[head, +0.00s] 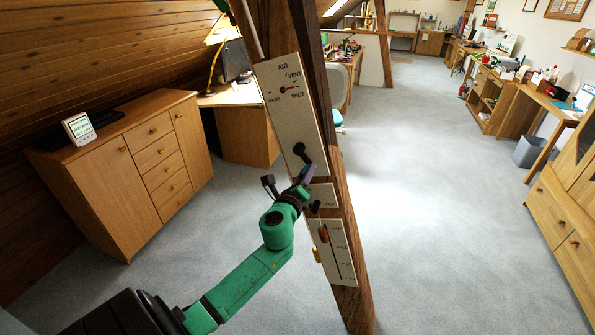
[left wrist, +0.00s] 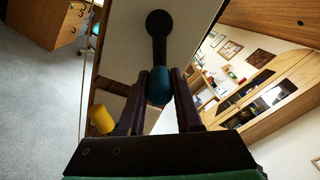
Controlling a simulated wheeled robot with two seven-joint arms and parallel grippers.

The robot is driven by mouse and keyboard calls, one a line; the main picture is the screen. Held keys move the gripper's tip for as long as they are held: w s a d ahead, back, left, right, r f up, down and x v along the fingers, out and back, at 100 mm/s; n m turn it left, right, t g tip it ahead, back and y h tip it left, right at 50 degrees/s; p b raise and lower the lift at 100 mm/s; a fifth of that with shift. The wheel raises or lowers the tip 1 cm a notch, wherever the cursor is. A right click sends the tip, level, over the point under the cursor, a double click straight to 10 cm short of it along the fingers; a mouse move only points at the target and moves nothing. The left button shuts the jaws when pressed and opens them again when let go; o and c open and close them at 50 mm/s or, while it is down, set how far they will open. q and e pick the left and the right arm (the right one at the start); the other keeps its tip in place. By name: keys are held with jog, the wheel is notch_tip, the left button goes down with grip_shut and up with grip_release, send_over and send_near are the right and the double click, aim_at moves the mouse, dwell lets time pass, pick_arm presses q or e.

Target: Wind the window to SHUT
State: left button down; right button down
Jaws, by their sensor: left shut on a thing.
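A timber brace (head: 338,180) carries a pale panel (head: 287,115) headed AIR. Its small dial (head: 283,90) has VENT and SHUT marks; the pointer is too small to read surely. Below the dial, a black window crank (head: 299,149) has its arm slanting down to the right. In the left wrist view the crank's black arm (left wrist: 158,45) hangs from its round hub and ends in a teal knob (left wrist: 159,88). My left gripper (head: 305,178) is shut on this knob, one finger on each side. My right gripper is in neither view.
Below the crank on the brace are a small plate (head: 323,194) and a slider panel (head: 341,262) with an orange-red knob (head: 323,236). A yellow knob (left wrist: 101,119) sits close to the left gripper. A wooden cabinet (head: 150,165) stands left; open carpet lies right.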

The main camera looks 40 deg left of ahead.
pick_arm(q)
jog(key=shift+s+a+f, duration=0.2)
jog(key=shift+a+f, duration=0.3)
jog(key=shift+f, duration=0.15)
jog(key=shift+c, duration=1.2)
grip_release()
jog(key=shift+r, duration=0.3)
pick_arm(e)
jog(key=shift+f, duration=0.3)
pick_arm(q)
jog(key=v, duration=0.7)
jog(key=shift+s+d, duration=0.15)
jog(key=shift+s, duration=0.1)
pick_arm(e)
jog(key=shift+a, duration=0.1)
